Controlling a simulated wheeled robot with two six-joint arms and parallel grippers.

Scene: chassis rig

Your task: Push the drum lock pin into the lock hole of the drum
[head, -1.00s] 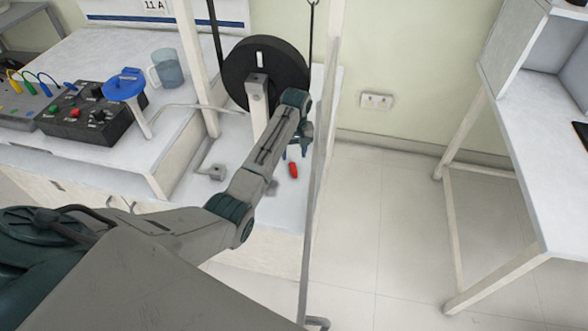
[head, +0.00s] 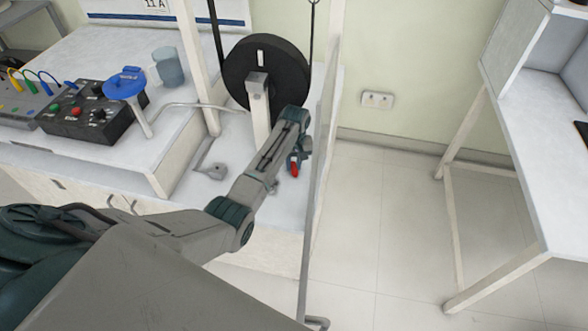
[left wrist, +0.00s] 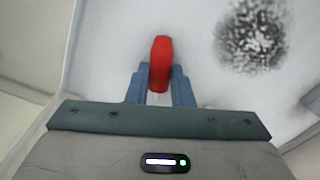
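The red drum lock pin (head: 295,166) is at my left gripper, above or on the white bench top; I cannot tell if it is lifted. In the left wrist view the red pin (left wrist: 160,62) lies between the two blue fingers of my left gripper (left wrist: 160,72), which sit close against its sides. The fingers look shut on it. The lock hole cannot be made out. My right gripper is in neither view.
A pale upright frame post (head: 325,130) rises close to the right of my left gripper. A black control box (head: 93,118), a blue disc (head: 124,86) and a mug (head: 168,67) stand further left. The floor at right is clear.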

